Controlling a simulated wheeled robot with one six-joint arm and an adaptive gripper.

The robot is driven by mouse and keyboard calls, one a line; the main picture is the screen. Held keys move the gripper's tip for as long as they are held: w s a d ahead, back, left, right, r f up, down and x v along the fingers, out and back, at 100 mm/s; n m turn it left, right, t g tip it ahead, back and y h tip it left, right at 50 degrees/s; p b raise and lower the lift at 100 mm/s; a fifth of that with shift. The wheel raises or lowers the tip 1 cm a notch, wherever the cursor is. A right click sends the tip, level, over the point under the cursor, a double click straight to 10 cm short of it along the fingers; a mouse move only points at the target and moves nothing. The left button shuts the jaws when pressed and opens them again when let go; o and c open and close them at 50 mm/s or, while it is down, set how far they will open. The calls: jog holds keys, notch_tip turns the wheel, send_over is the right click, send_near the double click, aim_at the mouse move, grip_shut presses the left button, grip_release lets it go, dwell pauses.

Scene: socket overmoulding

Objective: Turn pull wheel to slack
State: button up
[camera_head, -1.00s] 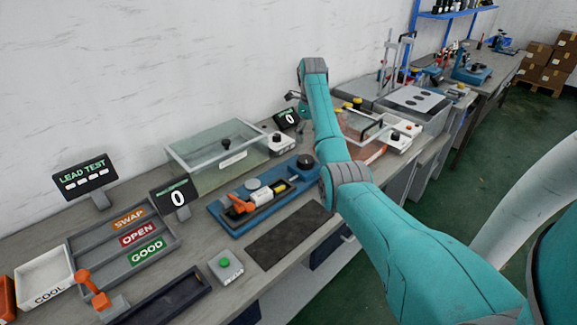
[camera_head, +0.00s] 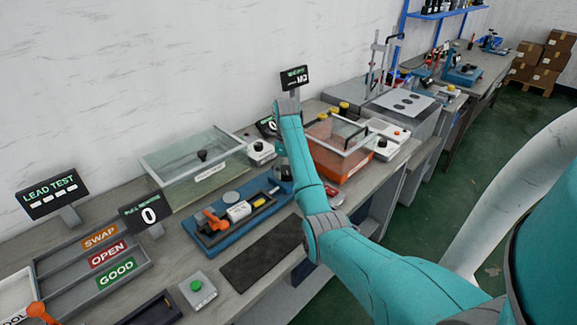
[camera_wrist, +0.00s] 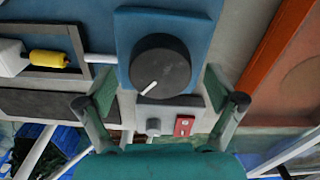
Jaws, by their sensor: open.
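The pull wheel (camera_wrist: 165,62) is a round black knob with a white pointer line in the wrist view. The line points to the lower left. The wheel sits on the end of the blue fixture (camera_wrist: 204,33), which also shows in the head view (camera_head: 205,240). My gripper (camera_wrist: 159,85) is open, one finger to each side of the wheel's lower part, with visible gaps to it. Its height over the wheel is hard to tell. In the head view my arm hides most of the wheel end. The pull display (camera_head: 148,214) reads 0.
A white block and yellow piece (camera_wrist: 50,58) lie in the fixture's slot beside the wheel. A grey box with a red switch (camera_wrist: 184,126) is below the wheel. An orange-framed case (camera_head: 335,135) stands right of my arm. A black mat (camera_head: 262,257) lies in front of the fixture.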

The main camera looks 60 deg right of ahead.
jog(key=shift+f, duration=0.2)
jog(key=c, duration=1.2)
jog(key=shift+o, duration=0.2)
jog(key=shift+n, duration=0.3)
